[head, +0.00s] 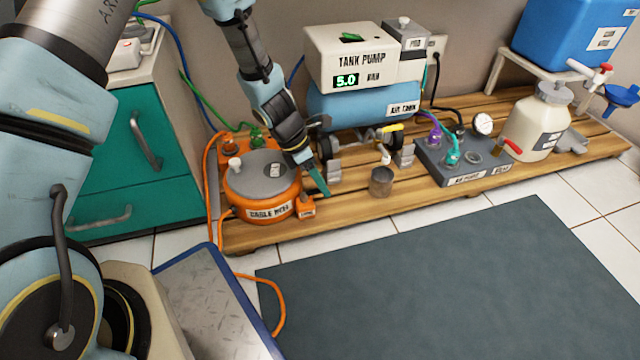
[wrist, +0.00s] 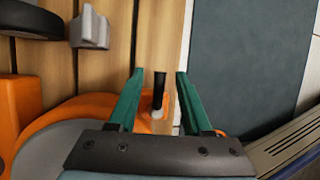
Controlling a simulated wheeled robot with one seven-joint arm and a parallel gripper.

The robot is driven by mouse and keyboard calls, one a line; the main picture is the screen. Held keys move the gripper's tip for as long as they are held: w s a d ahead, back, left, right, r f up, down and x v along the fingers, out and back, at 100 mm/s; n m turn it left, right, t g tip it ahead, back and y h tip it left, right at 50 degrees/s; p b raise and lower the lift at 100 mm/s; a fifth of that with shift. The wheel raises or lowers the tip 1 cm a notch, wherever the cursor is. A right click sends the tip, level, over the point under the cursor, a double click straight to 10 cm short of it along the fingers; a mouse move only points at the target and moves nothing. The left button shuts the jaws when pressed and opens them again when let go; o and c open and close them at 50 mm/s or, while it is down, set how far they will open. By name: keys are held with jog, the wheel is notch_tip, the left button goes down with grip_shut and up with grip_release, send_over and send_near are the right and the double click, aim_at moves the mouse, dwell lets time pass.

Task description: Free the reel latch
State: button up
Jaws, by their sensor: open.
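The cable reel (head: 248,212) is an orange drum with a grey lid and a label, at the left end of the wooden pallet. The reel latch (head: 307,209) is a small orange block at the reel's right front side. In the wrist view the latch (wrist: 158,92) shows as a black upright lever with a pale base on an orange mount. My gripper (head: 321,186) is beside the reel, just above the latch. In the wrist view my gripper (wrist: 160,72) is open, with one teal finger on each side of the lever. I cannot tell whether either finger touches it.
A small metal cup (head: 381,182) stands right of the latch. The blue tank (head: 350,108) with the tank pump (head: 350,62) stands behind. An orange cable (head: 277,300) runs on the floor.

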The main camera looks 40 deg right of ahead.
grip_shut()
dwell(0.4)
jog(key=shift+s+r+p, duration=0.1)
jog(key=shift+r+p, duration=0.1)
jog(key=shift+p, duration=0.4)
jog(key=m+p, duration=0.1)
jog(key=p, duration=0.1)
jog(key=m+p, duration=0.1)
jog(key=shift+s+a+r+g+y+p, duration=0.2)
jog(key=shift+s+g+y+p, duration=0.1)
jog(key=shift+s+p, duration=0.05)
jog(key=shift+s+a+f+m+t+y+p, duration=0.25)
jog(key=shift+a+m+y+p, duration=0.7)
jog(key=shift+m+p, duration=1.3)
jog(key=shift+s+a+m+y+p, duration=0.65)
jog(key=shift+m+y+p, duration=0.7)
jog(key=shift+m, duration=1.75)
jog(key=shift+s+a+f+m+t+y+p, duration=0.15)
jog(key=shift+a+m+y+p, duration=0.8)
jog(key=shift+m+p, duration=1.4)
jog(key=shift+m+b, duration=0.35)
jog(key=shift+m, duration=0.05)
